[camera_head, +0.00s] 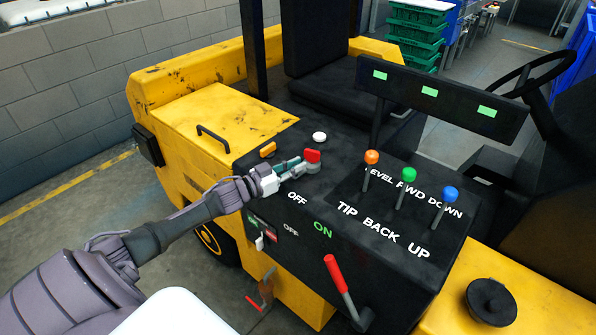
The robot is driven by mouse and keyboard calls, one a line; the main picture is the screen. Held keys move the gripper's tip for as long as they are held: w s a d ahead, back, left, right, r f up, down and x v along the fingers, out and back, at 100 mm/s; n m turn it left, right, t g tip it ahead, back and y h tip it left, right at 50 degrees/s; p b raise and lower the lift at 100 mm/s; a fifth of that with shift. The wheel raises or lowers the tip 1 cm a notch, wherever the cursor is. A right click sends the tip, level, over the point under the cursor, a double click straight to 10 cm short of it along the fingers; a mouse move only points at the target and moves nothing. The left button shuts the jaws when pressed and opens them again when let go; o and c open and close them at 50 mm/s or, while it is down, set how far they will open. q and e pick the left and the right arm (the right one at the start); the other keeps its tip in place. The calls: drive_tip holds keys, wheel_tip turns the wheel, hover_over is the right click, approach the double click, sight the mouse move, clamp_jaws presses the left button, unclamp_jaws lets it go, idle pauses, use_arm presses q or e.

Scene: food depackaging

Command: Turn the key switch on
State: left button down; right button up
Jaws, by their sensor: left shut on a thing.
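The red key switch (313,157) stands on the black control panel (335,205) of a yellow forklift, with OFF and ON lettered on the panel below it. My left gripper (303,164) reaches in from the left and is shut on the red key switch. Its fingers hide part of the switch's base, so I cannot tell its exact angle. My right gripper is out of view.
Levers with orange (372,157), green (409,174) and blue (450,194) knobs stand right of the switch. A red-handled lever (338,275) is at the panel's front. An orange button (268,149) and a white button (319,137) lie close by. A steering wheel (541,75) is at right.

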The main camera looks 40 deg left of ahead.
use_arm(q)
drive_tip(key=shift+a+m+h, duration=0.2)
drive_tip(key=shift+m+h, duration=0.1)
drive_tip(key=shift+h, duration=0.2)
drive_tip(key=shift+w, duration=0.1)
drive_tip(key=c, duration=1.1)
unclamp_jaws()
drive_tip(key=shift+c, duration=0.2)
drive_tip(key=v, duration=1.2)
drive_tip(key=shift+r, duration=0.2)
